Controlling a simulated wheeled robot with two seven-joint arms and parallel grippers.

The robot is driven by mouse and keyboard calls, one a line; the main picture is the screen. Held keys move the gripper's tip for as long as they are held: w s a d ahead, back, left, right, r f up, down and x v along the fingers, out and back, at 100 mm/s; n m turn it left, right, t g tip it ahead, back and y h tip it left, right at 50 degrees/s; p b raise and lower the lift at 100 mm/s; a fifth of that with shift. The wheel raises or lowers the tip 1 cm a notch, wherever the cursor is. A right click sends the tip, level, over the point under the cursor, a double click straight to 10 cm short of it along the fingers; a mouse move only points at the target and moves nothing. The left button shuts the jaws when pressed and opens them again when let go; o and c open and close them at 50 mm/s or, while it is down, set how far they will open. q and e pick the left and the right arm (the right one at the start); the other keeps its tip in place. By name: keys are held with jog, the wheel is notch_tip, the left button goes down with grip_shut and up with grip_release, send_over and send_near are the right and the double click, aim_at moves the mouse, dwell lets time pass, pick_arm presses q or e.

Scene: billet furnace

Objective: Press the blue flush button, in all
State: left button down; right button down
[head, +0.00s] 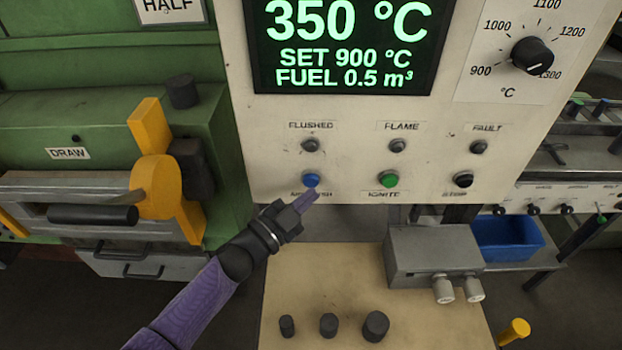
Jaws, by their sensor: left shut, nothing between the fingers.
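The blue button (311,179) sits at the lower left of the beige control panel (350,150), below a lamp labelled FLUSHED (310,145). That lamp looks dark. My left gripper (306,200) is shut and empty, with its tips just below the blue button, over part of its label. I cannot tell whether the tips touch the button. My right gripper is not in view.
A green IGNITE button (390,179) and a black button (463,180) are to the right. The display (350,45) reads 350 °C. Below is a table (300,285) with dark cylinders (329,324) and a grey box (432,255). A yellow lever (160,185) stands left.

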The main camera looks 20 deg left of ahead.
pick_arm(q)
jog(key=s+p, duration=0.1)
jog(key=s, duration=0.1)
jog(key=s+d+p, duration=0.1)
jog(key=s, duration=0.1)
jog(key=shift+s+d, duration=0.2)
jog(key=shift+s, duration=0.2)
dwell(0.8)
